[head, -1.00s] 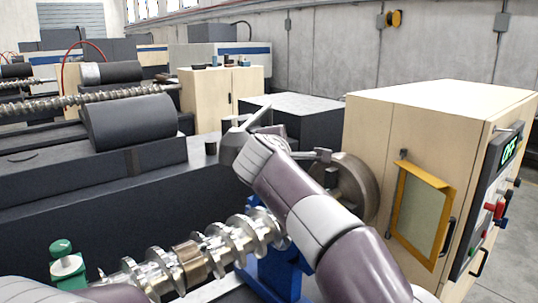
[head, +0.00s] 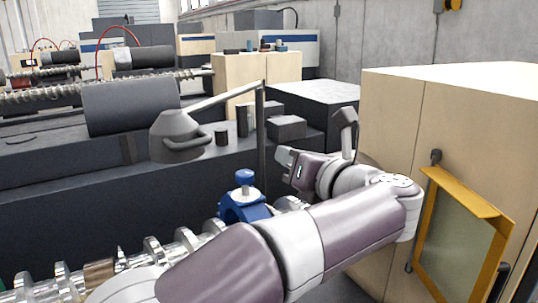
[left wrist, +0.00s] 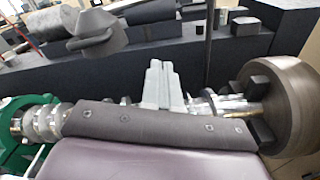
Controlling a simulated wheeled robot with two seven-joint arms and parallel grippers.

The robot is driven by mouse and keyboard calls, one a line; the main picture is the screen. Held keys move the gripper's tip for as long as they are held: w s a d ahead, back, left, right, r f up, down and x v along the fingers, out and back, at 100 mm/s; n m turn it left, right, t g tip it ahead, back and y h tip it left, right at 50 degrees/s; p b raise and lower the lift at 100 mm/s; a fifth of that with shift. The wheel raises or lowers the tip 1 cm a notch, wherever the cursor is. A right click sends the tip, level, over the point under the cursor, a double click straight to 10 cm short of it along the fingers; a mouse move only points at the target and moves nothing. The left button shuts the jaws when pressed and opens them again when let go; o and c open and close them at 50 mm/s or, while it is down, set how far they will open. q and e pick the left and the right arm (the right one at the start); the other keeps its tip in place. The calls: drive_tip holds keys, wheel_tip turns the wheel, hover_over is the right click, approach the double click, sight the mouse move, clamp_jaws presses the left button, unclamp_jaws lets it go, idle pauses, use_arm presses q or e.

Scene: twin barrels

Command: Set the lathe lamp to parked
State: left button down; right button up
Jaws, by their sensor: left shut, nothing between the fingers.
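The lathe lamp has a grey conical head (head: 178,138) with a curved handle, hanging at the end of a thin arm (head: 225,98) that reaches left from an upright post (head: 262,135). Its head also shows in the left wrist view (left wrist: 97,28), upper left. My left gripper (head: 346,118) is right of the post in the head view, apart from the lamp head. In the left wrist view its fingers (left wrist: 157,68) are together and empty, over the lathe bed. My left arm hides part of the chuck and screw. My right gripper is not in view.
A shiny screw (left wrist: 40,125) lies along the lathe, with a blue rest (head: 243,207) around it and the round chuck (left wrist: 285,100) at its right end. A wooden cabinet with a yellow-framed window (head: 455,235) stands right.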

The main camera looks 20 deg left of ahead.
use_arm(q)
drive_tip(key=s+a+n+g+y, duration=0.1)
drive_tip(key=s+a+n+g, duration=0.3)
drive_tip(key=s+n+g, duration=0.15)
drive_tip(key=n+p, duration=0.2)
drive_tip(key=p, duration=0.1)
approach(188, 160)
drive_tip(key=shift+t, duration=0.25)
drive_tip(key=p+x, duration=0.3)
drive_tip(key=x, duration=0.3)
drive_tip(key=shift+s+f+p, duration=0.1)
drive_tip(key=shift+s+p, duration=0.05)
drive_tip(key=shift+p, duration=0.15)
drive_tip(key=shift+w+a+f, duration=0.3)
drive_tip(key=shift+w+a, duration=0.05)
drive_tip(key=shift+w, duration=0.05)
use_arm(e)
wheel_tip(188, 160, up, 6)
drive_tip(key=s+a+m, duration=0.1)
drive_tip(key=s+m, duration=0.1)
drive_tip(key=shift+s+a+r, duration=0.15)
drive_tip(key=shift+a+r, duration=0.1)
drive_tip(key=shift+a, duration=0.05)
use_arm(q)
drive_tip(key=shift+s, duration=0.15)
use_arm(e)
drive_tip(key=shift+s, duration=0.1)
